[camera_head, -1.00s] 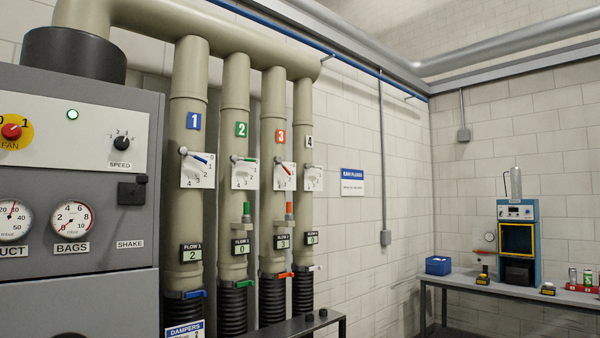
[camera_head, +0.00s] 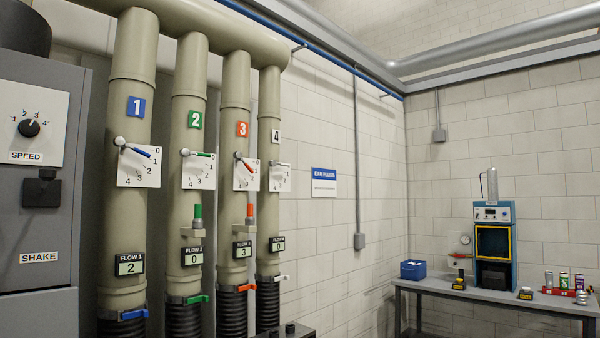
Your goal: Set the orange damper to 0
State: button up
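The orange damper's lever (camera_head: 244,162) is on the third pipe (camera_head: 235,108), in front of a white dial plate (camera_head: 253,181) under the orange 3 sign (camera_head: 242,129). The lever slants down to the right, not level like the green lever (camera_head: 201,154) at its 0. The FLOW 3 display (camera_head: 242,250) reads 3. A vertical orange-capped piece (camera_head: 250,211) and an orange clamp handle (camera_head: 240,288) are lower on the same pipe. My gripper is not in view.
The blue lever (camera_head: 142,152) is on pipe 1 at the left, and pipe 4 (camera_head: 268,110) stands to the right. A grey control cabinet (camera_head: 42,255) stands at the left edge. A bench (camera_head: 480,292) with equipment is at the right.

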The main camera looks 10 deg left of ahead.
aim_at(238, 155)
jog(key=z, duration=0.1)
jog(key=i, duration=0.6)
jog(key=u, duration=0.7)
jog(key=i, duration=0.6)
jog(key=u, duration=0.7)
